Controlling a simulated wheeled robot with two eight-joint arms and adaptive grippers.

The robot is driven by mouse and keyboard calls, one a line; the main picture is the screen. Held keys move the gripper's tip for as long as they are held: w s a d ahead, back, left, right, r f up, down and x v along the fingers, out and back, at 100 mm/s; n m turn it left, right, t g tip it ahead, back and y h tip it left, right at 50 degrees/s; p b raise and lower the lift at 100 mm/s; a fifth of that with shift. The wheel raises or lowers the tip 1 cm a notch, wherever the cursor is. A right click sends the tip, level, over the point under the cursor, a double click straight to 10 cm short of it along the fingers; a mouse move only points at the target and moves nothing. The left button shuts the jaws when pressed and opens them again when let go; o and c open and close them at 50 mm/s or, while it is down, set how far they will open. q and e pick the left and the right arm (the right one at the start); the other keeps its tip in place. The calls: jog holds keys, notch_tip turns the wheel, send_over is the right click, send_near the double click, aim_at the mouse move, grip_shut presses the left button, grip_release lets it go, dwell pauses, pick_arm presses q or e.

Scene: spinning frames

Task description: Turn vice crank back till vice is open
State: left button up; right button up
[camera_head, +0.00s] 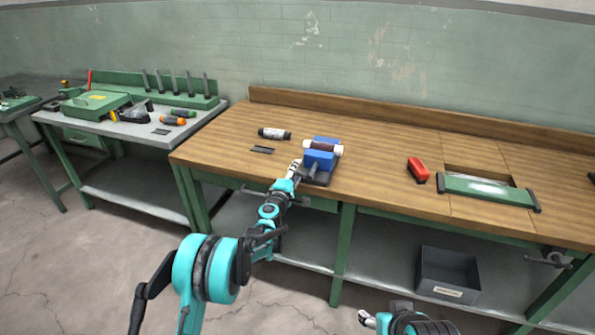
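A blue vice (319,160) stands near the front edge of the wooden workbench (230,143). A white-ended cylinder with a dark brown middle (322,146) lies across its top; I cannot tell if the jaws grip it. The crank is too small to make out clearly at the vice's front. My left gripper (295,167) is at the vice's left front side, very close to it; contact and finger opening cannot be told. My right gripper (366,318) is low at the bottom edge, in front of the bench and far from the vice; its fingers are small and unclear.
A red block (418,169) and a green framed panel (487,190) are to the right. A grey bin (447,274) sits on the lower shelf. A tool table (75,124) stands at left.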

pick_arm(q)
jog(key=v, duration=1.1)
jog(key=shift+r, duration=0.1)
jog(key=s+r+m+g+h, duration=0.1)
jog(key=s+r+m+g, duration=0.1)
jog(key=s+r+m, duration=0.4)
jog(key=s+r+m+g, duration=0.2)
jog(key=s+r+m, duration=0.1)
jog(key=s, duration=0.6)
jog(key=s+a+f+m+g+y, duration=0.2)
jog(key=s+a+f, duration=0.1)
jog(key=s, duration=0.6)
jog(key=s+a+f+m+g+y, duration=0.2)
jog(key=s+a, duration=0.3)
jog(key=s, duration=0.4)
jog(key=s+a+f+m+g+y, duration=0.2)
jog(key=s+a+f, duration=0.2)
jog(key=s, duration=0.5)
jog(key=shift+s+a+y, duration=0.3)
jog(key=shift+s+a, duration=0.05)
jog(key=shift+s, duration=0.05)
